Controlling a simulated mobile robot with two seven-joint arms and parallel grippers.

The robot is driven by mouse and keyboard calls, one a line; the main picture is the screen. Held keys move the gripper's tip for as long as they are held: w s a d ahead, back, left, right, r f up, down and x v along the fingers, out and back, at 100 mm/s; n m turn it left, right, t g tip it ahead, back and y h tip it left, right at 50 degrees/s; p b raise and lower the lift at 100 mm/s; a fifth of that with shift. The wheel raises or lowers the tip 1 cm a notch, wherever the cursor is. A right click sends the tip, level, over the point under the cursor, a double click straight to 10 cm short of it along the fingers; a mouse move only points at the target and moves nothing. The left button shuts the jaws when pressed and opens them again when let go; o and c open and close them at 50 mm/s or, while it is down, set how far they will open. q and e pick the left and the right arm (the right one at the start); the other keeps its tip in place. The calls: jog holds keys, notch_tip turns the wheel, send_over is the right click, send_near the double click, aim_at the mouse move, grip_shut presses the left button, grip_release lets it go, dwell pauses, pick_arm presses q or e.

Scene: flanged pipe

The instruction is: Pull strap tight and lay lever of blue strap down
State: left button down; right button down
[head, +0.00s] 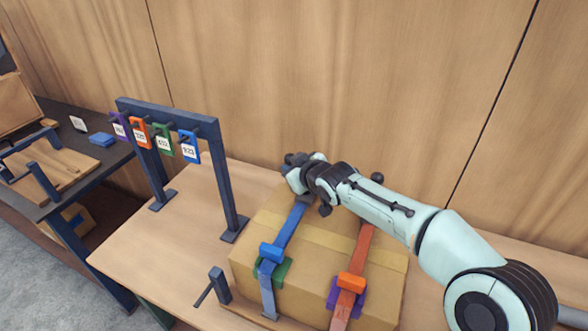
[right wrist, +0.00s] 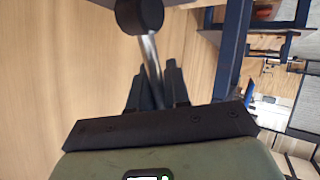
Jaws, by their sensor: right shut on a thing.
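The blue strap (head: 287,228) runs over the cardboard box (head: 378,250), through a blue buckle (head: 271,251) with a green piece at the front edge. Its far end passes under my right gripper (head: 294,160), at the back of the box. In the right wrist view my right gripper (right wrist: 158,88) is shut on a metal lever (right wrist: 152,62) with a black knob (right wrist: 139,14). The lever's foot is hidden there. In the head view, the gripper and wrist cover most of the far end of the blue strap. My left gripper is out of view.
An orange strap (head: 362,248) with an orange buckle (head: 351,282) lies beside the blue one. A blue rack (head: 216,125) with coloured tags stands left of the box. A dark post with a handle (head: 220,287) stands at the front. Bare table (head: 140,250) lies left.

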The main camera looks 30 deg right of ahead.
jog(key=g+h, duration=0.1)
jog(key=w+a+n+g+p, duration=0.1)
jog(key=shift+w+a+f+n+g+h, duration=0.25)
jog(key=shift+w+f+n+g+h, duration=0.05)
jog(key=shift+f+g+h, duration=0.1)
dwell(0.3)
jog(key=shift+f, duration=0.1)
dwell(0.3)
jog(key=c, duration=1.2)
grip_release()
jog(key=shift+o, duration=0.2)
jog(key=shift+w+a+f, duration=0.1)
jog(key=shift+w+f, duration=0.05)
